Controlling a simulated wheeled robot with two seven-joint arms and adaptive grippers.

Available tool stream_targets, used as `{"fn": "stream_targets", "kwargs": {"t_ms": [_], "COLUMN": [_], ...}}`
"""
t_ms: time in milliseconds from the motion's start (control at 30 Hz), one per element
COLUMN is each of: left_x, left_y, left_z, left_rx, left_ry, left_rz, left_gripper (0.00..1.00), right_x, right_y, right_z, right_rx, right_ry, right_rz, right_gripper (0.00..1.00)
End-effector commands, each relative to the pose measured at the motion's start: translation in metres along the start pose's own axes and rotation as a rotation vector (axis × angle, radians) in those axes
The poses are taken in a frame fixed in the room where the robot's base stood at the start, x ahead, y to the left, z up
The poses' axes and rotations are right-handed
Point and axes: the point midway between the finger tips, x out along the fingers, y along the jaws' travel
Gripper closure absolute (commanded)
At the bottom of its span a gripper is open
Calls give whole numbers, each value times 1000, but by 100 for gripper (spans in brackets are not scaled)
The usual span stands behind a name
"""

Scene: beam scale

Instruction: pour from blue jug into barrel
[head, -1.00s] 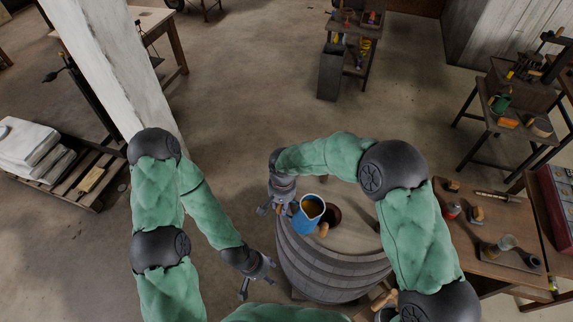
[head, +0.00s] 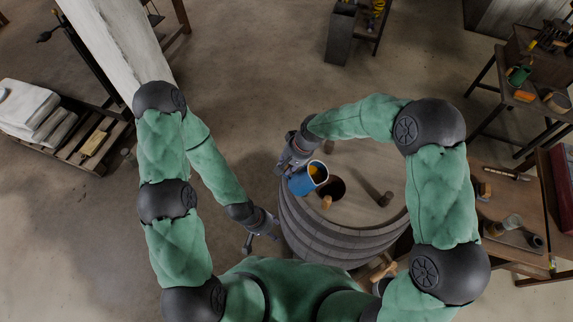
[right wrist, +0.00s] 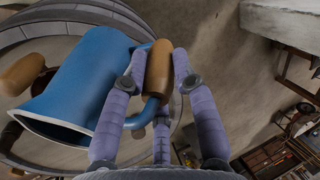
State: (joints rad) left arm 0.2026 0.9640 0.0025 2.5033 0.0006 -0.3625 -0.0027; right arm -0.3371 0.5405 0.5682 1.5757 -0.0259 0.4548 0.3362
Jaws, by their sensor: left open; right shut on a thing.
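The blue jug (head: 303,183) is tilted, its mouth toward the right, over the barrel top; amber-brown contents show in its mouth. My right gripper (right wrist: 160,80) is shut on the jug's wooden handle (right wrist: 158,68); it also shows left of the jug in the head view (head: 291,160). The jug body (right wrist: 82,82) fills the left of the right wrist view. The wooden barrel (head: 318,240) stands in front of me, with a dark round opening (head: 334,187) in its top, just right of the jug's mouth. No stream is visible. My left gripper (head: 262,241) is open and empty, left of the barrel.
A wooden bung (head: 326,202) is by the opening, and a small brown cylinder (head: 385,198) stands further right on the barrel top. A workbench (head: 512,255) with tools and cups is right of the barrel. A pallet with sacks (head: 35,117) and a pale post (head: 108,50) are left.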

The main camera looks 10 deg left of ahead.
Motion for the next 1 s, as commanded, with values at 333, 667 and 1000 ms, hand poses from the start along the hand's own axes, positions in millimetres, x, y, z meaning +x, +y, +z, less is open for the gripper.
{"fn": "stream_targets", "kwargs": {"t_ms": [333, 667, 1000], "left_x": [34, 62, 57], "left_y": [-12, -22, -20], "left_z": [-1, -2, -2], "left_rx": [0, 0, 0], "left_ry": [0, 0, 0], "left_rz": [0, 0, 0], "left_gripper": [44, 44, 44], "right_x": [6, 8, 4], "right_y": [6, 8, 6], "right_z": [-2, -1, -1], "right_rx": [1, 1, 0], "right_ry": [8, 10, 8], "right_rz": [-79, -139, -138], "right_gripper": [100, 100, 100]}}
